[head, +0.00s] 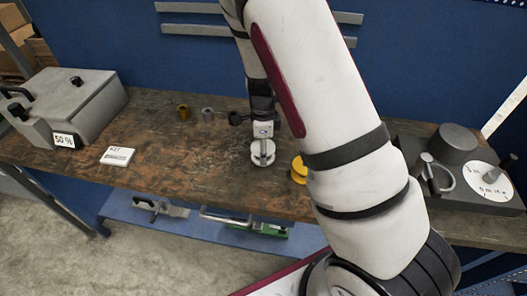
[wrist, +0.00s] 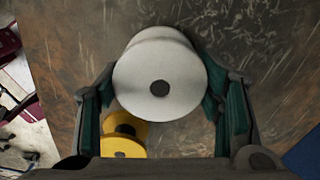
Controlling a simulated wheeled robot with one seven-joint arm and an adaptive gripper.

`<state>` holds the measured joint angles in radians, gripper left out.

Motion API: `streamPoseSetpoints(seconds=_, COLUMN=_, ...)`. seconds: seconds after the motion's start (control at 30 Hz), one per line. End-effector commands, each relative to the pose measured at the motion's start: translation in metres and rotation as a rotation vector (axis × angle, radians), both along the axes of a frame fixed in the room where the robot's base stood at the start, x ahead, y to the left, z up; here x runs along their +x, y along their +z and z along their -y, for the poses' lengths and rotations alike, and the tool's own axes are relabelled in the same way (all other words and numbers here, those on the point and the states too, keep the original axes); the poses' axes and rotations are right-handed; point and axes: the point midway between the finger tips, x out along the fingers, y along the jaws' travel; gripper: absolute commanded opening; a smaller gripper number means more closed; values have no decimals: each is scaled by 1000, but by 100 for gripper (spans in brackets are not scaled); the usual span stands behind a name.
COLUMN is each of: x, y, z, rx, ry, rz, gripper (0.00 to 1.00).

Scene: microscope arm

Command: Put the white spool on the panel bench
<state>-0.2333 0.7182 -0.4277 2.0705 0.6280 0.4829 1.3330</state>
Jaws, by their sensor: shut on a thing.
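The white spool (head: 262,156) is in my gripper (head: 263,138), over the middle of a worn brown wooden bench (head: 200,175). In the wrist view the white spool (wrist: 160,55) sits between the two green-padded fingers of my gripper (wrist: 158,78), which are closed on its sides. Its round end with a dark centre hole faces the camera. It looks larger and nearer than the yellow spool below, but I cannot tell its exact height over the bench. No label names this bench as the panel bench.
A yellow spool (head: 298,168) stands close to the right. A grey box (head: 70,105) and a white card (head: 117,156) are at the left. Two small cylinders (head: 183,112) (head: 207,114) stand at the back. Dark equipment (head: 455,145) fills the right end. A blue shelf (head: 180,222) holds tools below.

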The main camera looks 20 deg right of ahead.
Motion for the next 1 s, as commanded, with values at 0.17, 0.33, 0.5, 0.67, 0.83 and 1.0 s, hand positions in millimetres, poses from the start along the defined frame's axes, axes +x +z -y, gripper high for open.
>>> streamPoseSetpoints(seconds=0.17, x=0, y=-17, z=0, rx=0, ry=0, rz=1, gripper=27)
streamPoseSetpoints(seconds=0.33, x=0, y=-17, z=0, rx=0, ry=0, rz=2, gripper=27)
streamPoseSetpoints(seconds=0.5, x=1, y=-20, z=0, rx=0, ry=0, rz=2, gripper=63)
streamPoseSetpoints(seconds=0.67, x=0, y=-19, z=0, rx=0, ry=0, rz=2, gripper=81)
streamPoseSetpoints(seconds=0.83, x=0, y=-19, z=0, rx=0, ry=0, rz=2, gripper=81)
streamPoseSetpoints(seconds=1.0, x=1, y=-14, z=0, rx=0, ry=0, rz=3, gripper=81)
